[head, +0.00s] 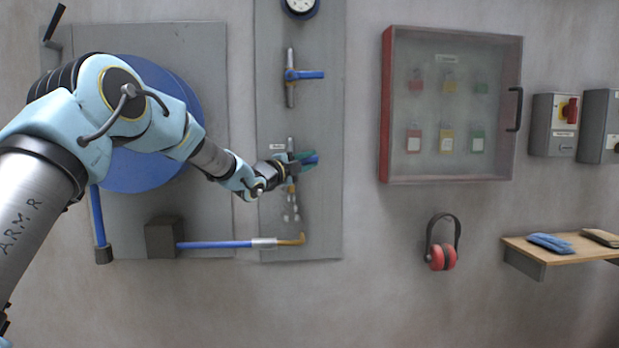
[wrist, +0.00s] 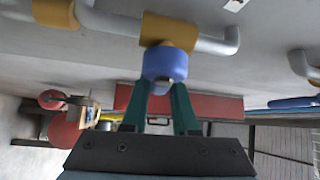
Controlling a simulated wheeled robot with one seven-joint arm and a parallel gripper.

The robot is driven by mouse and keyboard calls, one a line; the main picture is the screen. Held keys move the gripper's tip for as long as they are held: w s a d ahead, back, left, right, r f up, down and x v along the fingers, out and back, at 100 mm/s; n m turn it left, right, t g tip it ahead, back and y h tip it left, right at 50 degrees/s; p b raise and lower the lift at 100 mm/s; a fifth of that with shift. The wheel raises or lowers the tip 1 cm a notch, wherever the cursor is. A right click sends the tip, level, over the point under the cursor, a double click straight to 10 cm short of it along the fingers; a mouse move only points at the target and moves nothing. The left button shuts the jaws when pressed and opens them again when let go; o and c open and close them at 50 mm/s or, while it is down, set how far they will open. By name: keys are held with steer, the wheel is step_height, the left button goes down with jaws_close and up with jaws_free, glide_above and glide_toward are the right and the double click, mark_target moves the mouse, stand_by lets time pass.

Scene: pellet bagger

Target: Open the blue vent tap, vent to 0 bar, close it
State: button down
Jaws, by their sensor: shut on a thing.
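The lower tap with a blue handle (head: 311,159) sits on a vertical grey pipe on the narrow grey panel. Its handle points right, across the pipe, as far as my gripper lets me see. My gripper (head: 298,162) is shut on this handle. In the wrist view the blue handle (wrist: 165,62) sits between the green fingertips, in front of a brass valve body (wrist: 168,30). A small label beside the tap is too small to read. A pressure gauge (head: 299,6) is cut off by the top edge; its reading is not legible.
Another blue-handled tap (head: 305,75) sits above, its handle pointing right. A blue pipe (head: 215,245) with a brass elbow runs below. A red-framed padlock cabinet (head: 452,177) stands to the right, with red ear defenders (head: 443,258) and a wooden shelf (head: 570,250).

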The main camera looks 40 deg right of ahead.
steer(key=n+h+b, duration=0.1)
steer(key=b, duration=0.2)
steer(key=n+t+h+b, duration=0.1)
steer(key=b, duration=0.3)
steer(key=shift+w+a+n, duration=0.1)
steer(key=shift+a+n, duration=0.1)
steer(key=shift+n, duration=0.2)
steer(key=n+b, duration=0.1)
steer(key=b, duration=0.1)
steer(key=r+n+t+h+b, duration=0.1)
steer(key=b, duration=0.1)
steer(key=n+t+b, duration=0.1)
steer(key=b, duration=0.1)
steer(key=shift+w+a+r, duration=0.25)
steer(key=shift+r, duration=0.05)
steer(key=shift+w+a+r+n+t+h+b, duration=0.15)
steer(key=shift+r+n+t+h+b, duration=0.2)
steer(key=shift+n+t+b, duration=0.35)
steer(key=c, duration=0.7)
jaws_free()
steer(key=shift+r, duration=0.15)
steer(key=shift+a, duration=0.1)
steer(key=b+v, duration=0.2)
steer(key=v, duration=0.8)
steer(key=shift+a+f, duration=0.2)
steer(key=shift+f, duration=0.05)
steer(key=shift+c, duration=0.2)
